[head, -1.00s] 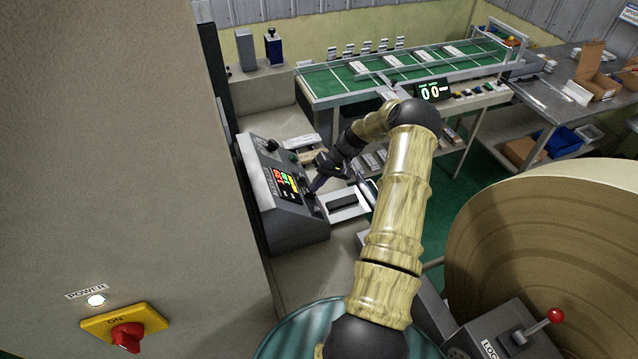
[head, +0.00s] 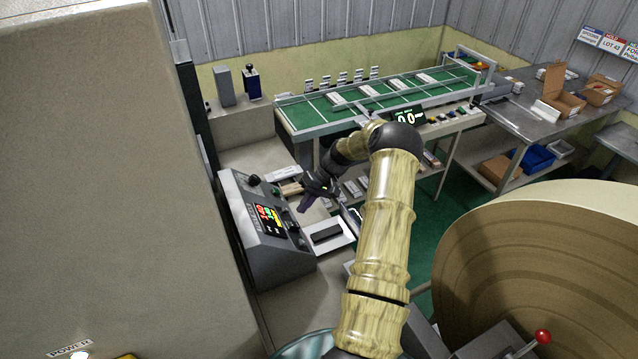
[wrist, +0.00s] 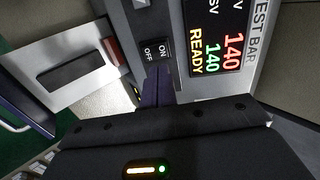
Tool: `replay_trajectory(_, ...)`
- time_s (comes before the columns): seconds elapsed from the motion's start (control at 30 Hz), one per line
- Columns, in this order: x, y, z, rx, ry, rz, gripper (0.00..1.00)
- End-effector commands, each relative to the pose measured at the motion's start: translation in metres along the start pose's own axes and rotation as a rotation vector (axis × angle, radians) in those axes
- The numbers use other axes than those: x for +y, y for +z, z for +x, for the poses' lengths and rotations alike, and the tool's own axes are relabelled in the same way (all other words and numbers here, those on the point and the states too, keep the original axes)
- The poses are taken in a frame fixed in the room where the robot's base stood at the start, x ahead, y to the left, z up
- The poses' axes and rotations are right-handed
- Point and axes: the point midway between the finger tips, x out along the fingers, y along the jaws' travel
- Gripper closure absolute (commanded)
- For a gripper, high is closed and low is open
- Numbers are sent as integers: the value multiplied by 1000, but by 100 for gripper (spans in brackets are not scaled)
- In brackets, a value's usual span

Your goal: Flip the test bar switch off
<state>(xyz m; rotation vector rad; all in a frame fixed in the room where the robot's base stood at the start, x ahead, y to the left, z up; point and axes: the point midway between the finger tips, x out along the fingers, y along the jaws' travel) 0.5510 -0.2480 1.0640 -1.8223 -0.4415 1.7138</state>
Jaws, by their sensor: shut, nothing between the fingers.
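The test bar unit (head: 250,238) is a grey box with a sloped front panel. Its display (wrist: 217,35) reads 140, 140 and READY, beside the TEST BAR label. In the wrist view a small black switch (wrist: 156,50) marked ON and OFF sits beside the display. I cannot tell which side is pressed. My gripper (wrist: 156,80) is shut and empty. Its purple fingers point at the switch, with the tips by its OFF end. I cannot tell whether they touch it.
A light metal plate with a dark slot (head: 327,235) adjoins the unit's right side. A green-topped conveyor table (head: 315,115) stands behind. A large tan roll (head: 540,255) is at right, with a red-knobbed lever (head: 543,337) in front. A beige cabinet wall (head: 90,170) fills the left.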

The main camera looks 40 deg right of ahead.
Motion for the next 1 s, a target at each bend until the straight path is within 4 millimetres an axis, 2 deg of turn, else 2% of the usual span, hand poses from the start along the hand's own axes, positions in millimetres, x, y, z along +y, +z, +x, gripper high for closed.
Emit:
replay_trajectory(0.07,3,-1,-15,6,4,1,100)
replay_trajectory(0.3,-4,-2,-61,2,5,-6,100)
replay_trajectory(0.5,-9,-2,-90,-2,2,-6,100)
replay_trajectory(0.67,-10,-1,-99,-3,1,-5,100)
replay_trajectory(1.0,-10,0,-98,-4,2,-3,100)
